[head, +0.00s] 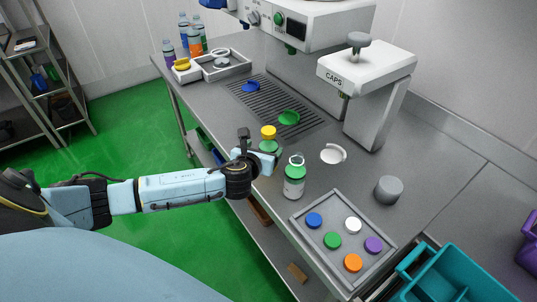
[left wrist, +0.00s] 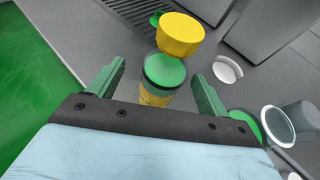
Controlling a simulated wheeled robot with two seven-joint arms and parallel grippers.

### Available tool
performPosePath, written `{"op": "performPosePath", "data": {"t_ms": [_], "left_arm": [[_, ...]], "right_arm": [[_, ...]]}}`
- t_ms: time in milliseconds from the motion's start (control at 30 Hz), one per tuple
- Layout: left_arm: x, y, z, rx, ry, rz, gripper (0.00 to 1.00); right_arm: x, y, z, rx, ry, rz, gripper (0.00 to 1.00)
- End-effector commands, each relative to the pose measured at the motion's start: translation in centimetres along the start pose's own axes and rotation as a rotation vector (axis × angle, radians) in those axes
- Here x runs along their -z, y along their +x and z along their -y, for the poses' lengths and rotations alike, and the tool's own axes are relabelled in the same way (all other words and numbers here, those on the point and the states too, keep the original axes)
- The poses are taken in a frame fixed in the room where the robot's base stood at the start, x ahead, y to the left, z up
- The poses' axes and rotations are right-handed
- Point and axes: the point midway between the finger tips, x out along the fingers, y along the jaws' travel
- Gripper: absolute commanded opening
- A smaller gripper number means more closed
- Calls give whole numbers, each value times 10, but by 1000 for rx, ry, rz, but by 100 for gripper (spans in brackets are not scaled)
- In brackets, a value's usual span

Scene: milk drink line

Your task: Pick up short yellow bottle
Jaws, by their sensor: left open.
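The short bottle (head: 268,146) has a yellow cap and a green upper part. It stands near the front edge of the counter in the head view. In the left wrist view its yellow cap (left wrist: 180,35), green shoulder and yellow lower part show ahead of the jaws. My left gripper (head: 262,157) is open at the bottle, partly hiding its lower part. In the left wrist view the green fingers (left wrist: 158,72) stand apart on either side of the bottle, with gaps visible. Contact is not seen. My right gripper is not in view.
A white ring piece (head: 333,153), a grey cylinder (head: 389,189) and a tray (head: 386,257) of coloured caps are further right. The CAPS machine (head: 366,72) stands behind.

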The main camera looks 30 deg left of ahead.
Motion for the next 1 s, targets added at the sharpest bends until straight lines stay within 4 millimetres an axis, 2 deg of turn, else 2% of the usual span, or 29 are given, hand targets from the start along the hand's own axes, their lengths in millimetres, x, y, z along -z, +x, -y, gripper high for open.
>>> {"op": "performPosePath", "data": {"t_ms": [400, 700, 1000], "left_arm": [[2, 47, 8, 0, -1, 0, 79], [2, 50, 7, 0, -1, -1, 79], [2, 50, 7, 0, -1, -1, 41]], "right_arm": [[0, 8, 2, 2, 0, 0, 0], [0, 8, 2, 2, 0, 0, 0], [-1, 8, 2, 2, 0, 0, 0]]}}
